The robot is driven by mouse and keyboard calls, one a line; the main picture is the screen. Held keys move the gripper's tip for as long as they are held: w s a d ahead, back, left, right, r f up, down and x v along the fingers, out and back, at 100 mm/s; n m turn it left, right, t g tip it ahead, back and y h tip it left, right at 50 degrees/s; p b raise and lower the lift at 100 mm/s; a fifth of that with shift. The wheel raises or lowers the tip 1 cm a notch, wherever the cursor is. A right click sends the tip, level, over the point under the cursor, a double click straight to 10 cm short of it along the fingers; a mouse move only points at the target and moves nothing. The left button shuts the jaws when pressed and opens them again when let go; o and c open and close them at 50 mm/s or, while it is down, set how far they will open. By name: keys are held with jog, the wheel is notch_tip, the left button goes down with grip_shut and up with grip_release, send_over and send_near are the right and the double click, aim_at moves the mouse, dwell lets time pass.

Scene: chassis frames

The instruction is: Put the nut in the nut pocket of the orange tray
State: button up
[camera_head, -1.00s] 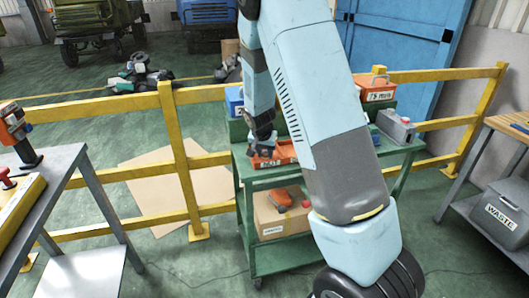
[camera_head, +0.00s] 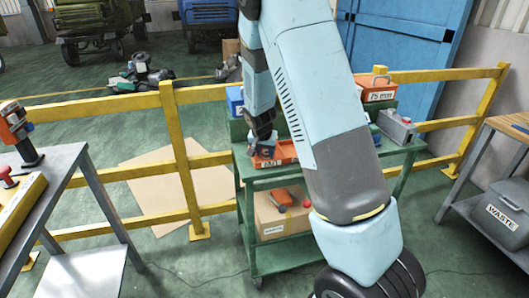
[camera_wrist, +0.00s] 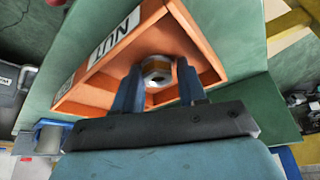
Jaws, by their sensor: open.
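The orange tray (camera_wrist: 215,32) with a white NUT label lies on the green cart top and fills much of the wrist view. In the head view the orange tray (camera_head: 288,150) is partly hidden by my arm. The nut (camera_wrist: 156,68), a grey ring with a brownish part beside it, sits inside the labelled part of the tray near a corner. My gripper (camera_wrist: 159,75) is open, its two dark fingers pointing into the tray on either side of the nut, with gaps visible. In the head view my gripper (camera_head: 262,147) is low over the tray's left end.
A blue bin (camera_head: 235,100) is behind the tray on the green cart (camera_head: 250,185). Another orange bin (camera_head: 377,93) and a grey toolbox (camera_head: 396,128) stand to the right. A cardboard box (camera_head: 275,215) is on the lower shelf. A yellow rail (camera_head: 180,150) runs behind.

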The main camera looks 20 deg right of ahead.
jog(key=shift+s+d, duration=0.25)
jog(key=shift+s, duration=0.05)
jog(key=w+v, duration=0.1)
jog(key=v, duration=1.1)
jog(key=s+d+r+n+y, duration=0.2)
jog(key=s+d+r+n, duration=0.1)
jog(key=s+r, duration=1.25)
jog(key=s+r+n+t, duration=0.1)
jog(key=s+r+n, duration=0.2)
jog(key=s, duration=1.4)
jog(key=shift+a+t, duration=0.25)
jog(key=shift+t, duration=0.05)
